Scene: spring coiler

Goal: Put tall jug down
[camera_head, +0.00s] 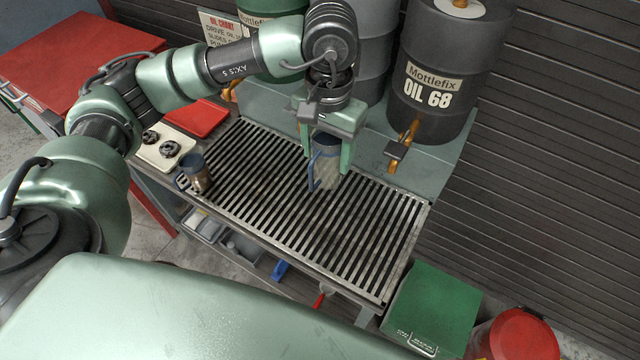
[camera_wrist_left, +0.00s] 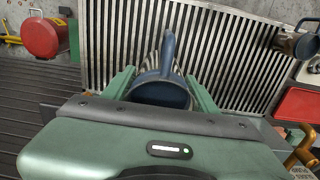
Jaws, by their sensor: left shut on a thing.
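The tall jug (camera_head: 326,169) has a greyish clear body, a dark blue rim and a blue handle. My left gripper (camera_head: 327,152) is shut on it from above, with one green finger on each side of its upper part. In the left wrist view the jug (camera_wrist_left: 161,92) sits between the two fingers (camera_wrist_left: 160,95), its handle pointing away from the palm. The jug looks upright over the slatted grate (camera_head: 375,235). I cannot tell whether its base touches the slats. My right gripper is not in view.
A smaller metal jug (camera_head: 196,175) stands at the grate's left end, beside a cream panel with black knobs (camera_head: 161,147). Dark oil drums (camera_head: 437,75) with taps stand behind. A green box (camera_head: 432,308) and red can (camera_head: 519,335) are at right. The grate's right half is clear.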

